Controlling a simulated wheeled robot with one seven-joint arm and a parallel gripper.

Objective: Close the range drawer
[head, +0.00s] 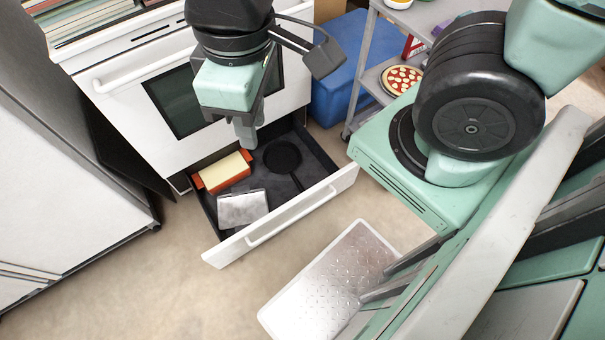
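The range (110,100) is a white stove with a dark oven window and a long white door handle. Its bottom drawer (345,182) is pulled well out, with a white front and a white bar handle (290,217). Inside the dark drawer lie a black frying pan (283,157), a yellow and orange box-like item (222,172) and a grey metal pan (242,208). My gripper (246,135) points down in front of the oven door, appearing over the drawer's back part. The fingers overlap in this view, so I cannot tell whether they are open.
A white appliance (60,170) stands at the left. A blue bin (345,75) and a grey shelf cart with a pizza (402,80) stand behind at the right. Light floor (175,275) is bare in front of the drawer.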

